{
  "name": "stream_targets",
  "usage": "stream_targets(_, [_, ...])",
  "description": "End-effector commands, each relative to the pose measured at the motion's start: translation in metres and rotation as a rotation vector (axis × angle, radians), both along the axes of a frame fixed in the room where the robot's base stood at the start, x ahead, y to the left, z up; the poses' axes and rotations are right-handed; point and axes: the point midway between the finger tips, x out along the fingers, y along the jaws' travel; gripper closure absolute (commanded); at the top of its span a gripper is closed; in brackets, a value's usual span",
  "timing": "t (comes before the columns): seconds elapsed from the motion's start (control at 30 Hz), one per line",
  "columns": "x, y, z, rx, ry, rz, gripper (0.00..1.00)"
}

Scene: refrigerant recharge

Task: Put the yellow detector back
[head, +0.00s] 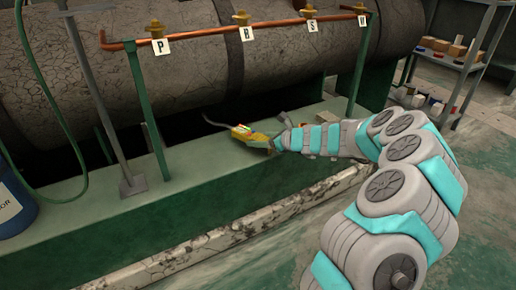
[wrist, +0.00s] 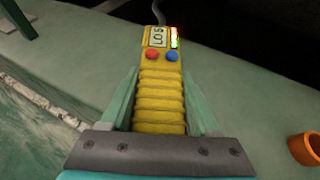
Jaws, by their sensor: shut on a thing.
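The yellow detector (head: 250,135) is at the end of my arm in the head view, just above or on the green ledge; I cannot tell whether it touches. In the wrist view the yellow detector (wrist: 160,95) has a ribbed grip, a small display, a red and a blue button, and lit red and green lights. A thin grey probe extends from its far end. My gripper (wrist: 163,105) is shut on the ribbed grip, with one green finger on each side. In the head view my gripper (head: 275,141) partly hides the grip's near end.
The green ledge (head: 190,194) runs in front of a large cracked tank (head: 120,70). A copper pipe (head: 210,32) carries valves and lettered tags above. An orange cup-like thing (wrist: 304,149) stands at right in the wrist view. A blue drum (head: 14,205) is at left; a shelf (head: 455,62) is at right.

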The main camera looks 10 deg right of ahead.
Motion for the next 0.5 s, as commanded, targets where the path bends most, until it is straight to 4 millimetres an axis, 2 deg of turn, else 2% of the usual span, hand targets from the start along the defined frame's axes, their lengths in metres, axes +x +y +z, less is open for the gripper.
stream_targets(0.17, [0.008,0.002,-0.002,0.001,-0.003,-0.001,1.0])
stream_targets(0.4, [0.008,0.003,-0.032,0.001,-0.002,-0.001,1.0])
stream_targets(0.5, [0.007,0.002,-0.035,0.0,-0.003,-0.001,1.0])
